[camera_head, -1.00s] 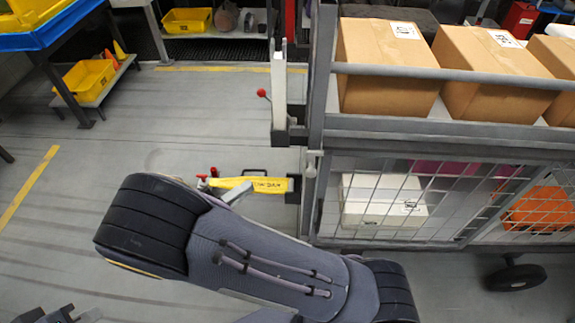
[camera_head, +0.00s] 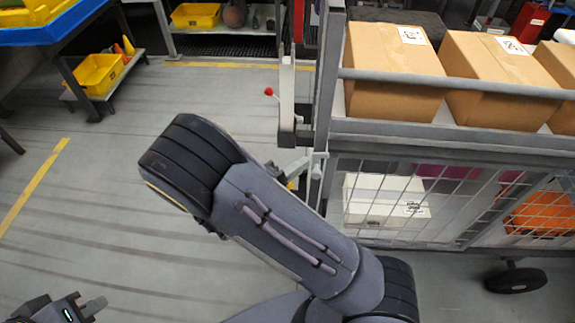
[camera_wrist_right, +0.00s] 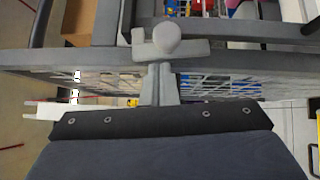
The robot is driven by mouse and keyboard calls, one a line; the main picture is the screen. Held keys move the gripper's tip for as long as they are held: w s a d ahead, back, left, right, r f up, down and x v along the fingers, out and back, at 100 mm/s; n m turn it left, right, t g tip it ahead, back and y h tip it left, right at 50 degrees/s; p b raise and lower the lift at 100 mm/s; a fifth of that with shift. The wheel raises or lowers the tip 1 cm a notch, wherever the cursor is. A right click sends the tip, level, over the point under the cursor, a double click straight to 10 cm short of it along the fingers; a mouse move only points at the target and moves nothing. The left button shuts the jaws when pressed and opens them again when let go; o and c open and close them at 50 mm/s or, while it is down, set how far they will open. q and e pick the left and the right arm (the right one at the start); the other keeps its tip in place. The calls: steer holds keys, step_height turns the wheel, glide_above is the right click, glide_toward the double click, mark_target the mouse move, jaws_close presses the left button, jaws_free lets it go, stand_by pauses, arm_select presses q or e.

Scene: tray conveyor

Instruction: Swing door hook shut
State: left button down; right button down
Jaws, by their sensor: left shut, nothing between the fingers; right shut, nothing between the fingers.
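A grey cart (camera_head: 328,110) with a mesh cage stands at the right. At its left corner is a grey hook-like fitting (camera_head: 318,163), and a narrow grey upright with a red-ball lever (camera_head: 269,91) stands beside it. In the right wrist view, a grey fitting with a round knob (camera_wrist_right: 166,38) lies across a grey rail. My right gripper (camera_wrist_right: 158,78) is shut and empty just below that knob; I cannot tell whether it touches. In the head view my right arm hides most of a yellow part (camera_head: 292,185). My left gripper (camera_head: 78,308) is shut and empty at the bottom left.
Cardboard boxes (camera_head: 395,72) sit on the cart's upper deck and a white box (camera_head: 385,205) is inside the cage. A blue-topped table (camera_head: 50,28) and a yellow bin (camera_head: 95,73) stand at the left. The floor between them and the cart is clear.

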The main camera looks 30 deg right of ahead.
mark_target(317, 168)
steer(key=shift+s+d+r+m+y, duration=0.15)
steer(key=shift+r+m+y, duration=0.1)
steer(key=shift+m+y, duration=0.15)
stand_by(0.5)
steer(key=d+m+y, duration=0.1)
steer(key=s+r+m+y+b, duration=0.1)
steer(key=y, duration=0.1)
steer(key=d+m+y+b, duration=0.1)
steer(key=m, duration=0.1)
steer(key=shift+s+d+r, duration=0.15)
steer(key=shift+s+d, duration=0.2)
steer(key=shift+s+d+r+m+y+b, duration=0.15)
steer(key=shift+m+y+b, duration=0.2)
steer(key=shift+y, duration=0.3)
steer(key=shift+s+d+f+m+y+b, duration=0.1)
steer(key=shift+d+m+y+b, duration=0.2)
steer(key=shift+y, duration=0.35)
steer(key=shift+a, duration=0.15)
steer(key=shift+w+r, duration=0.15)
